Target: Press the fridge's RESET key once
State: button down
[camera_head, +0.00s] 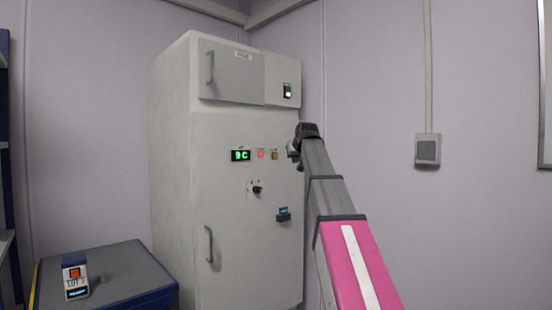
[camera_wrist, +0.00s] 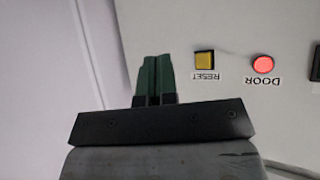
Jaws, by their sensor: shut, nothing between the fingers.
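The fridge (camera_head: 235,250) is a tall pale grey cabinet against the wall in the head view. Its RESET key (camera_head: 275,155) is a small yellow square button right of a red lamp. The key also shows in the wrist view (camera_wrist: 205,60), where its label appears upside down. My gripper (camera_wrist: 155,58) has green fingers that are shut and empty. In the wrist view the fingertips lie to the left of the key, apart from it in the picture. In the head view my gripper (camera_head: 294,150) is just right of the key. I cannot tell the fingers' distance from the panel.
A red DOOR lamp (camera_wrist: 263,64) is beside the key. The fridge front also has a green display (camera_head: 240,155), a knob (camera_head: 257,189), a dark latch (camera_head: 283,214) and door handles (camera_head: 209,245). A dark-topped cabinet (camera_head: 125,270) stands at the lower left.

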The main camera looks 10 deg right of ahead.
jog(key=shift+w+a, duration=0.8)
jog(key=shift+w, duration=0.35)
jog(key=shift+w+a, duration=0.85)
jog(key=shift+w, duration=0.25)
jog(key=shift+w+a, duration=0.8)
jog(key=shift+w, duration=0.35)
jog(key=shift+w, duration=0.1)
jog(key=shift+w+a, duration=0.25)
jog(key=shift+w+a, duration=0.25)
jog(key=shift+w, duration=0.1)
dwell(0.3)
jog(key=shift+s, duration=0.1)
jog(key=shift+s+d, duration=0.45)
jog(key=shift+s, duration=0.15)
jog(key=shift+s+d, duration=0.1)
dwell(0.3)
jog(key=s+d, duration=0.1)
jog(key=s, duration=0.1)
jog(key=s+d, duration=0.1)
jog(key=shift+s+d, duration=0.4)
